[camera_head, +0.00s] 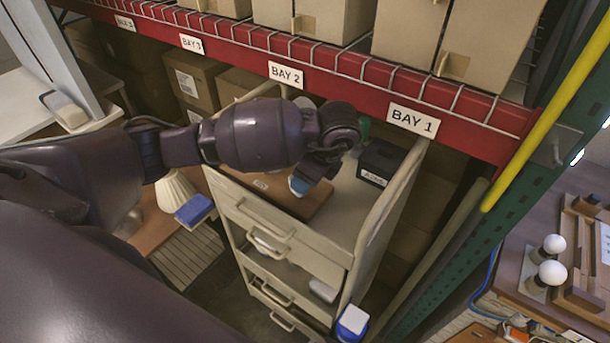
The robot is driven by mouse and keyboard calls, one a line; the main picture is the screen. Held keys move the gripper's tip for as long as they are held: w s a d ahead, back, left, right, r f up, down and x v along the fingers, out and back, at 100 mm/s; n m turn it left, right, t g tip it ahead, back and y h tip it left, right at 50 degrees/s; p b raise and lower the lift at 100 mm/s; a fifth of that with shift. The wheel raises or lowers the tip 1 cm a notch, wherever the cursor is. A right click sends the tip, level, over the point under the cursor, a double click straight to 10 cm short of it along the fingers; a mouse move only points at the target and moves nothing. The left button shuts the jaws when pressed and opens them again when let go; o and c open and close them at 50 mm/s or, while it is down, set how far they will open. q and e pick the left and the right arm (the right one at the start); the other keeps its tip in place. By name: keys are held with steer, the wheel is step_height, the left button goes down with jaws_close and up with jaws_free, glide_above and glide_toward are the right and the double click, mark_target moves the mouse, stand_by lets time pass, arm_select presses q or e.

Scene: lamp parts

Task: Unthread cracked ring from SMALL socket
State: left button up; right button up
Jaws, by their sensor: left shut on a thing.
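My left gripper (318,168) reaches in from the left over the top of a beige drawer cart. It points down at a brown board (275,195) on the cart top. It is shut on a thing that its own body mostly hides. A small blue and white piece (299,185) shows right at the fingers; I cannot tell whether it is part of the gripper or of the held thing. I cannot make out the cracked ring or the small socket. My right gripper is not in view.
The beige cart (288,243) has a raised side panel on its right. A dark labelled box (381,160) stands on its top. A red shelf beam (345,72) with bay labels runs above and behind. White bulbs (551,272) stand on a bench at right. A pleated lampshade (177,191) is at left.

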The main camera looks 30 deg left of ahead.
arm_select(q)
steer(key=shift+w+n+g, duration=0.15)
steer(key=shift+n+g, duration=0.25)
steer(key=shift+n, duration=0.6)
steer(key=shift+w+n+g, duration=0.15)
steer(key=shift+n+g, duration=0.45)
steer(key=shift+n, duration=0.9)
steer(key=shift+h, duration=0.3)
steer(key=o, duration=0.9)
steer(key=shift+a, duration=0.1)
